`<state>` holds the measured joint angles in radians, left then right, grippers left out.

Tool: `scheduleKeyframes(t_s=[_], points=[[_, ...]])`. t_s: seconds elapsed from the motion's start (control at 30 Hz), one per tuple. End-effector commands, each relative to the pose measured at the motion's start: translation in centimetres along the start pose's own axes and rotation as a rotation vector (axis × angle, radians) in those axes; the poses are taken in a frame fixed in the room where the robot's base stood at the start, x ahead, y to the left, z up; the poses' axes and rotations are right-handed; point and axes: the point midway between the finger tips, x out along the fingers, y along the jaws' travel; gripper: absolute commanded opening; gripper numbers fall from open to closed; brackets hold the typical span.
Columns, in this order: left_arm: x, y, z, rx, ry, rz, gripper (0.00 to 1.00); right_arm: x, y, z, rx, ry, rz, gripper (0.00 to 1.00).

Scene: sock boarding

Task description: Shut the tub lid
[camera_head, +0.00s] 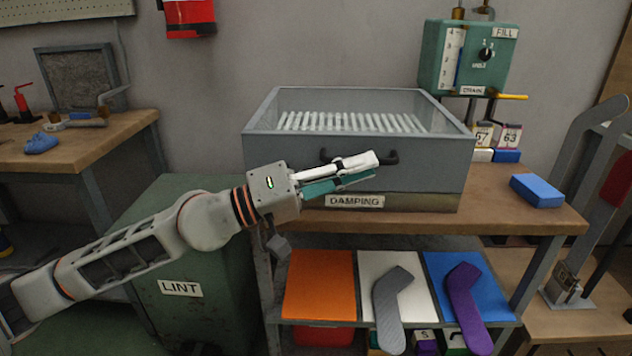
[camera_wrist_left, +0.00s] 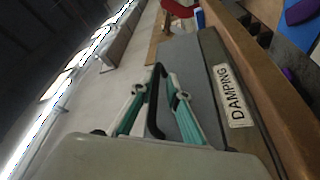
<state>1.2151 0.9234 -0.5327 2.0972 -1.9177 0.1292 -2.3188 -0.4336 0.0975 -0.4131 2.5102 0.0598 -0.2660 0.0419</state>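The grey damping tub (camera_head: 262,152) stands on a wooden bench, its top showing pale slats (camera_head: 350,122) inside the rim. I cannot make out a separate lid panel. A black bar handle (camera_head: 389,158) is on its grey front, above the DAMPING label (camera_head: 354,201). My left gripper (camera_head: 368,169) is in front of this handle and partly covers it. In the left wrist view its fingers (camera_wrist_left: 160,96) stand apart with the black handle (camera_wrist_left: 152,112) between them; it looks open, and contact is unclear. My right gripper is out of view.
A green fill box (camera_head: 433,62) stands behind the tub at right. A blue block (camera_head: 537,190) lies on the bench (camera_head: 500,203). Below, a shelf has coloured panels with a grey sock shape (camera_head: 391,305) and a purple one (camera_head: 465,300). A green LINT bin (camera_head: 215,300) is below my left arm.

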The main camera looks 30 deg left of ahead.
Motion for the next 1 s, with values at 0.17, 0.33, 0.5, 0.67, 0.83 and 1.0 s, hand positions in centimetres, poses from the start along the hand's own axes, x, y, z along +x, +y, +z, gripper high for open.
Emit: scheduleKeyframes(t_s=[0.17,0.33,0.5,0.67,0.83,1.0], points=[[-2.1,-0.1,0.1,0.006,-0.004,-0.004,0.15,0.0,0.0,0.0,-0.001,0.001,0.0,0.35],[-3.9,-0.1,0.1,0.005,-0.004,-0.006,0.15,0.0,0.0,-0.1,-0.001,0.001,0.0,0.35],[-6.0,-0.2,0.0,0.003,-0.002,-0.007,0.15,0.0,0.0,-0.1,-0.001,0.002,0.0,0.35],[-8.1,-0.1,0.1,0.001,-0.003,-0.006,0.15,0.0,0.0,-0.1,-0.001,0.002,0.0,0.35],[-9.6,-0.1,0.1,-0.001,-0.002,-0.004,0.15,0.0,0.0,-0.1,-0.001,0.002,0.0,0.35],[-10.1,0.0,0.2,-0.002,-0.003,-0.002,0.15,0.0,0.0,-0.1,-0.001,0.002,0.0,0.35]])
